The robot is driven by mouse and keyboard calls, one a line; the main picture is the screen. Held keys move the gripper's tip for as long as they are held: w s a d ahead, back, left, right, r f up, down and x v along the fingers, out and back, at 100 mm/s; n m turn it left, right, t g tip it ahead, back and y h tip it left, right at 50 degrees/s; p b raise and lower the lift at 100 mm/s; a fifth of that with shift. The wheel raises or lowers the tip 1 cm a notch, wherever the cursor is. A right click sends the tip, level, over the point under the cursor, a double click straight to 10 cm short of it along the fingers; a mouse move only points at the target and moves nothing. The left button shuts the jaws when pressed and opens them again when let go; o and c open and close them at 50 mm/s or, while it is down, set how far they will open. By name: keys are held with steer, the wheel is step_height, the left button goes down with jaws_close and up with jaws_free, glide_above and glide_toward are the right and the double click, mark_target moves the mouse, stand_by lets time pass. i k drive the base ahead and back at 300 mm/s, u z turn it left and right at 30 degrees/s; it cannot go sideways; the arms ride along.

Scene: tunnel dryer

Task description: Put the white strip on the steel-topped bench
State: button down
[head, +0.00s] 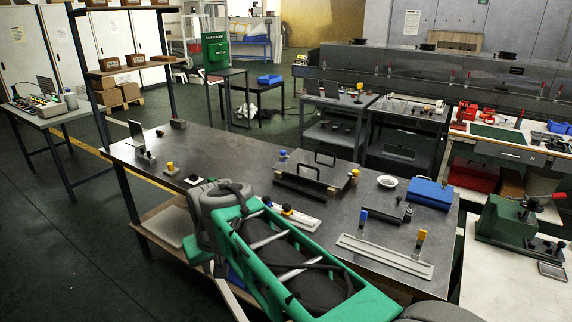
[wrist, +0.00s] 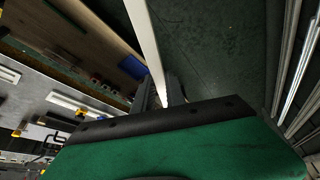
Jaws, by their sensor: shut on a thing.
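The white strip (wrist: 146,35) is long and narrow in the wrist view, running from the top edge down to my gripper (wrist: 162,92). The gripper's dark fingers are shut on the strip, and its far end is cut off by the frame. The steel-topped bench (head: 232,157) fills the middle of the head view, with a dark grey top. It also appears at the left of the wrist view, to the left of the strip and apart from it. In the head view my arm crosses the bench's near edge, and my gripper cannot be made out.
The bench bears a handled plate fixture (head: 313,172), a white bowl (head: 387,181), a blue box (head: 430,194) and a long rail with upright clamps (head: 385,256). Bare top shows at its left and middle. A shelf post (head: 88,75) stands at its left end.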

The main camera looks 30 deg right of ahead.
mark_target(290, 202)
steer(key=z, duration=0.65)
steer(key=i, duration=1.3)
steer(key=u, duration=0.8)
steer(key=i, duration=0.3)
steer(key=u, duration=0.35)
